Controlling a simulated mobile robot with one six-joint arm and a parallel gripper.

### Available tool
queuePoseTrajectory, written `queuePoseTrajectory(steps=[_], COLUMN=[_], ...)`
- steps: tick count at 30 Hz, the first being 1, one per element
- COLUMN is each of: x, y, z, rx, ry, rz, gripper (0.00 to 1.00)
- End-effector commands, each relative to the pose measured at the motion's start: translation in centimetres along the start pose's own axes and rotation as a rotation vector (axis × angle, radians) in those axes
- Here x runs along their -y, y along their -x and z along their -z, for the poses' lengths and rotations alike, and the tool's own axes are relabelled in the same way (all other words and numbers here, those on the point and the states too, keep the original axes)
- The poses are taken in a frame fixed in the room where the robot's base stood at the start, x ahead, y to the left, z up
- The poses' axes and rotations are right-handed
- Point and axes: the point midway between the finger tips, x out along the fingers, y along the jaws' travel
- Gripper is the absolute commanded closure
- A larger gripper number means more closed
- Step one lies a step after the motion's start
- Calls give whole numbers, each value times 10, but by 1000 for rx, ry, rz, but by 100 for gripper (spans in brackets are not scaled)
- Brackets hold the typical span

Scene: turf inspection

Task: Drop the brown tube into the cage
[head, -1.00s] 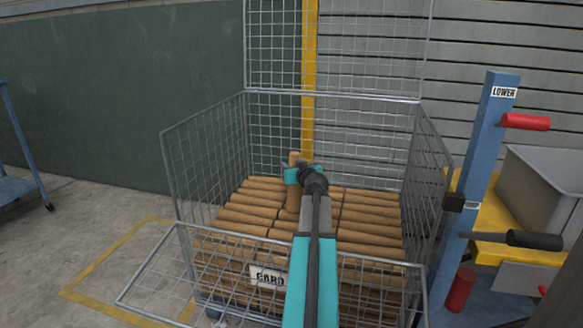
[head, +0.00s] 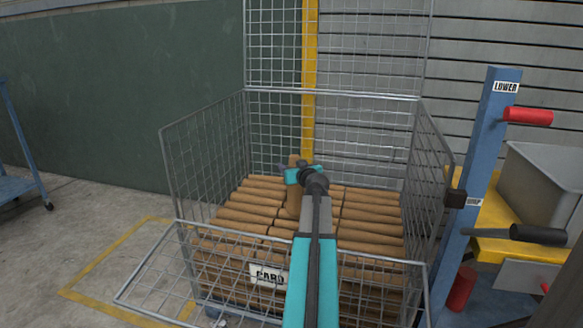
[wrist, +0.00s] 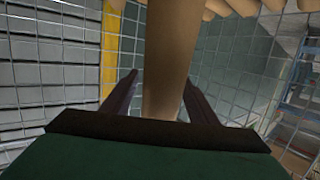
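The brown tube (head: 294,202) is upright in my gripper (head: 294,175), above or against the pile inside the wire cage (head: 205,145). Its top end shows just above the gripper in the head view. The cage has a "CARD" label at the front and holds many similar brown tubes in rows. I cannot tell whether the held tube's lower end touches the pile.
The cage's front flap (head: 165,285) is folded down. A blue post (head: 485,140) with a red handle (head: 528,116) and a grey bin (head: 545,185) stand close at the right. A blue trolley (head: 20,165) is at the far left. The floor left of the cage is clear.

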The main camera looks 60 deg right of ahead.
Motion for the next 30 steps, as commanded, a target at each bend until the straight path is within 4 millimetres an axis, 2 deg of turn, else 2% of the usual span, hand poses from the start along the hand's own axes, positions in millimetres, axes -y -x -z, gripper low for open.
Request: queuePoseTrajectory(steps=[10, 19, 30], x=[0, 0, 2], y=[0, 3, 42], z=[2, 15, 12], rx=[0, 0, -1], ry=[0, -1, 0], rz=[0, 0, 1], gripper=[46, 46, 46])
